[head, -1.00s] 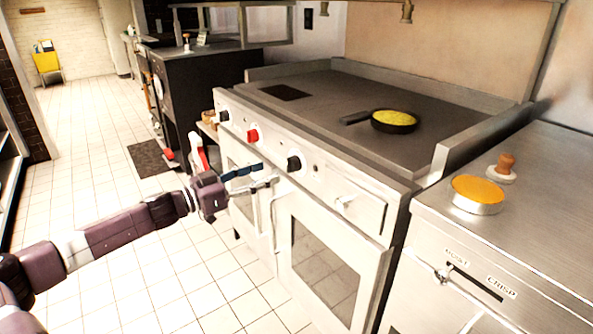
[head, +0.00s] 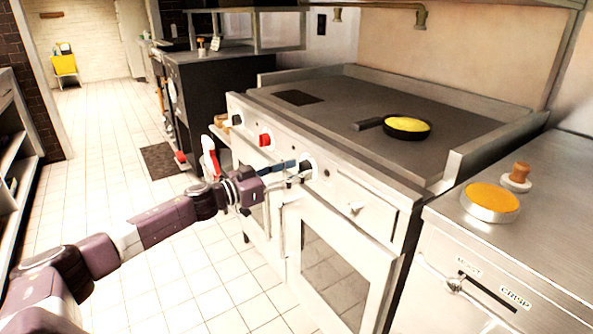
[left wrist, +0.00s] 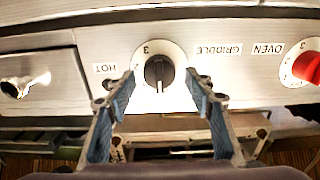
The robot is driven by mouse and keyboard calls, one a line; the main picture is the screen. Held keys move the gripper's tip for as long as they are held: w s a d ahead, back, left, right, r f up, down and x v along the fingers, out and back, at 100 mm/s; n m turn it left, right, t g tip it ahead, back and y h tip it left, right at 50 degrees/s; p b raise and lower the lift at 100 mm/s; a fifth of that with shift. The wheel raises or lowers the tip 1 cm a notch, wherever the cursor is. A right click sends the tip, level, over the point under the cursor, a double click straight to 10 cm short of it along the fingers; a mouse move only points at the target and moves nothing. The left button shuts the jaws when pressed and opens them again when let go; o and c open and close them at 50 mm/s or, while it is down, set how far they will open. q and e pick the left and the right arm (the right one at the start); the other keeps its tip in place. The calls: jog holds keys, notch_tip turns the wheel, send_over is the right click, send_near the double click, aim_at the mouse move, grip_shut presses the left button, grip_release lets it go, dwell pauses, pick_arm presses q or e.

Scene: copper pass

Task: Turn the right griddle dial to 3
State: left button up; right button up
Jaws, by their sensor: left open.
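The right griddle dial (head: 308,166) is a black knob on the range's front panel, partly covered by my left gripper in the head view. In the left wrist view the dial (left wrist: 159,72) sits on a round white plate with a 3 at its upper left. Its raised bar stands about vertical in that picture, with a pale mark at the lower end. My left gripper (head: 302,172) is open, with its fingertips close to the dial. In the wrist view its blue-padded fingers (left wrist: 160,80) lie on either side of the knob; contact cannot be told. My right gripper is out of view.
A red oven dial (head: 265,140) and another black dial (head: 236,120) are farther left on the panel. A drawer handle (head: 355,208) is to the right. A pan (head: 407,128) with yellow food rests on the griddle top.

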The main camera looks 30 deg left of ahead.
pick_arm(q)
jog(key=shift+w+d, duration=0.15)
jog(key=shift+w, duration=0.1)
jog(key=c, duration=1.1)
